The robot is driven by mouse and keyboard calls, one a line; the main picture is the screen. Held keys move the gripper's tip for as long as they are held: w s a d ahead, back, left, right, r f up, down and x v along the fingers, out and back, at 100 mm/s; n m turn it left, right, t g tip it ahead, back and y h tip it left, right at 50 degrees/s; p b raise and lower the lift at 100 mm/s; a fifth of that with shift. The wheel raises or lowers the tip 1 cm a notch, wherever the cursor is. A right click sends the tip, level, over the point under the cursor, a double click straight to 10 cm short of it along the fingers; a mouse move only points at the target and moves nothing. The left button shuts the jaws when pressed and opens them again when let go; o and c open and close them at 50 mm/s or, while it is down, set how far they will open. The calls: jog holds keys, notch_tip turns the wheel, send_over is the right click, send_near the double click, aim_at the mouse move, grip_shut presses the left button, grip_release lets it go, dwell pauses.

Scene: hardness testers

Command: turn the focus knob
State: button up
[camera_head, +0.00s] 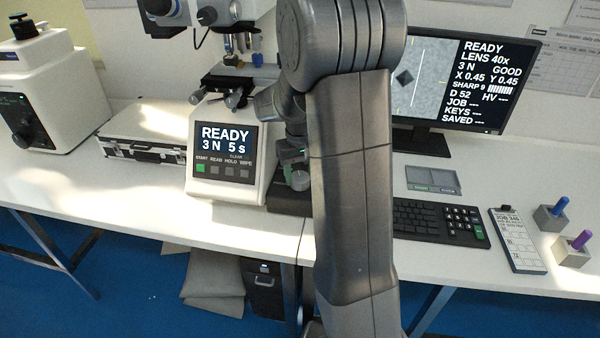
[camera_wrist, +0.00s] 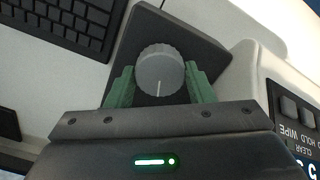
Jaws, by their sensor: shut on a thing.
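The focus knob (camera_wrist: 160,72) is a grey ribbed disc with a white index line pointing toward my gripper. It sits on a dark base plate (camera_wrist: 205,50). My gripper (camera_wrist: 161,88) has green fingers on both sides of the knob and is shut on it. In the head view the knob (camera_head: 300,180) shows small beside my arm, with the green of my gripper (camera_head: 291,157) by it. The tester (camera_head: 226,150) shows READY, 3 N, 5 s on its front panel. My arm hides part of the tester's right side.
A silver case (camera_head: 150,133) stands left.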

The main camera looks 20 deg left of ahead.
aim_at(300, 176)
jog(key=shift+m+p, duration=0.35)
jog(key=shift+m, duration=0.85)
jog(key=o, duration=1)
notch_tip(300, 176, up, 14)
jog(key=shift+f+p, duration=0.1)
jog(key=shift+p, duration=0.2)
